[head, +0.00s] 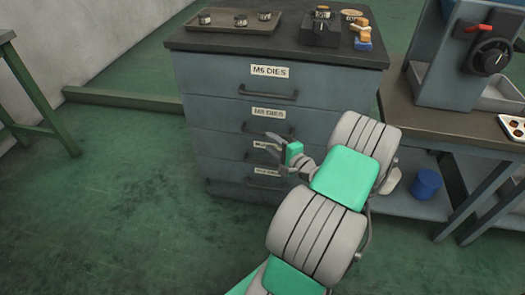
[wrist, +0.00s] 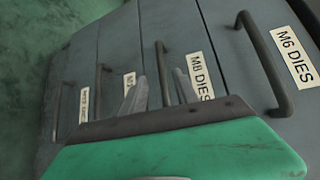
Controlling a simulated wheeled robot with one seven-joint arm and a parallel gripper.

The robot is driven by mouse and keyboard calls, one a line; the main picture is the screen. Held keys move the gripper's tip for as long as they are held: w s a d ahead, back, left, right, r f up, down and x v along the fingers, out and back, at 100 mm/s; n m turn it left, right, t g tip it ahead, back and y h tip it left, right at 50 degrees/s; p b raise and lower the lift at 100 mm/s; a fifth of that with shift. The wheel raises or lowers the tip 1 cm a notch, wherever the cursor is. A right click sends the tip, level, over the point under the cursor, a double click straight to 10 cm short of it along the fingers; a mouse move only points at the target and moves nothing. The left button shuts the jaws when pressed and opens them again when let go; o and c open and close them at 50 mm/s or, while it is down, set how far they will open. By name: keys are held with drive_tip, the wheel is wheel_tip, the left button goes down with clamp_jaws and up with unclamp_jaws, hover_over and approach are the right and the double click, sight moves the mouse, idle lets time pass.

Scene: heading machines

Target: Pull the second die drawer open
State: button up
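The die cabinet (head: 235,70) has stacked grey drawers, and all look shut. The second drawer (head: 215,117), labelled M8 DIES, sits below the M6 DIES drawer (head: 212,82). Its dark bar handle (head: 262,129) also shows in the wrist view (wrist: 163,70). My gripper (head: 269,142) is at the cabinet front, just below that handle in the head view. In the wrist view my gripper (wrist: 160,95) has its two fingers apart, with the second handle showing between them. I cannot tell whether the fingers reach around the bar or stop short. Nothing is held.
A tray with several dies (head: 232,21), a dark block (head: 321,32) and small brass parts (head: 361,30) stand on the cabinet top. A bench with a machine (head: 455,60) is at right, with a blue bin (head: 426,184) beneath. The floor at left is open.

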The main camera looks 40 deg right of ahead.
sight(263, 132)
drive_tip(key=shift+h, duration=0.3)
drive_tip(key=w, duration=0.2)
drive_tip(key=w+d, duration=0.1)
drive_tip(key=w, duration=0.1)
drive_tip(key=w+f+b, duration=0.1)
drive_tip(key=w, duration=0.2)
drive_tip(key=shift+d, duration=0.3)
drive_tip(key=shift+c, duration=0.5)
clamp_jaws()
